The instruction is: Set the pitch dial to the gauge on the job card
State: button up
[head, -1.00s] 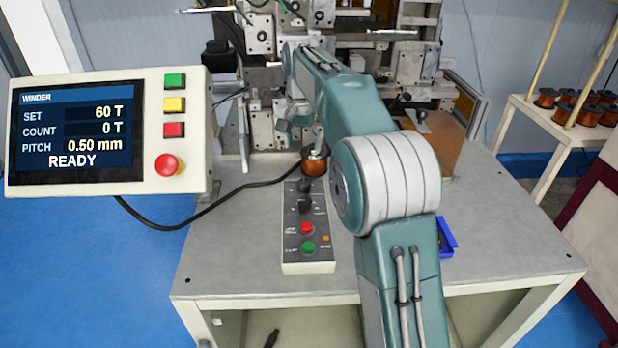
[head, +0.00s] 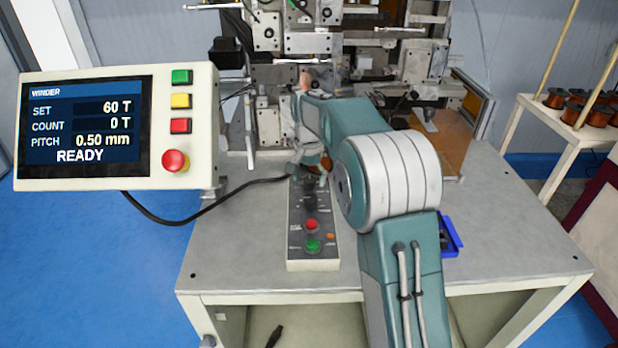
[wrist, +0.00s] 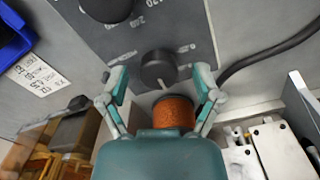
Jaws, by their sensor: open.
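My gripper (head: 309,170) is low over the far end of the control box. In the wrist view my gripper (wrist: 160,80) is open, one finger on each side of a black knob (wrist: 158,68); I cannot tell whether they touch it. A second black knob (wrist: 108,6) is at the top edge, with printed scale numbers nearby. The winder display (head: 84,125) reads SET 60 T, COUNT 0 T, PITCH 0.50 mm, READY. A white card (wrist: 40,76) with writing lies beside the box; its text is unclear.
A copper-wound spool (wrist: 175,112) sits close beyond the knob. The box has a red button (head: 312,225) and a green button (head: 313,246). A black cable (head: 215,204) runs left. A blue tray (head: 452,236) is at right. The winder (head: 275,40) stands behind.

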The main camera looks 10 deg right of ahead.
grip_shut()
jog(key=shift+n, duration=0.3)
jog(key=n, duration=0.3)
jog(key=shift+f+n, duration=0.1)
jog(key=shift+n, duration=0.2)
jog(key=shift+s+f+n, duration=0.1)
jog(key=shift+n, duration=2.2)
grip_release()
